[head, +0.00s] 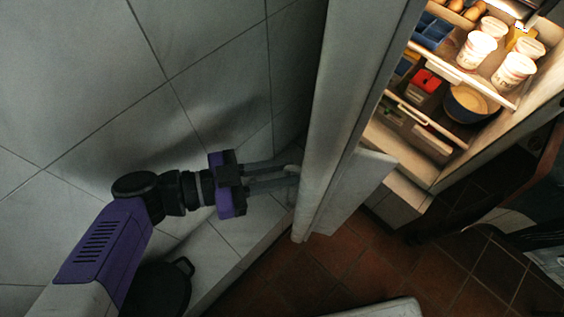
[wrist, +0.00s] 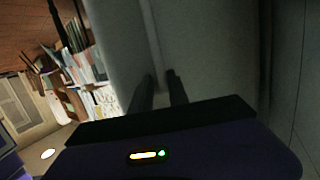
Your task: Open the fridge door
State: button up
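The fridge door (head: 341,115) is pale and stands swung open, seen nearly edge-on in the head view. The lit inside of the fridge (head: 455,85) shows to its right. My gripper (head: 292,172) is at the left side of the door, low down, with its two fingers reaching to it. A narrow gap shows between the fingers. In the wrist view my gripper (wrist: 167,82) points at a large grey door surface (wrist: 210,45). The fingertips are dark there, and any handle between them is hidden or too dark to make out.
White cups (head: 476,50), a blue bowl (head: 467,103) and other food stand on the fridge shelves. A grey tiled wall (head: 90,80) is close on the left, with a dark pan (head: 160,288) below my arm. Red-brown floor tiles (head: 335,270) are clear below the door.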

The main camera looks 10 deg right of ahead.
notch_tip(320, 180, up, 16)
jog(key=w+h+p, duration=0.1)
jog(key=h+p, duration=0.1)
jog(key=shift+w+d+r+n+t+p, duration=0.2)
jog(key=shift+n+t+p, duration=0.1)
jog(key=shift+t+p, duration=0.1)
jog(key=shift+c, duration=0.2)
grip_shut()
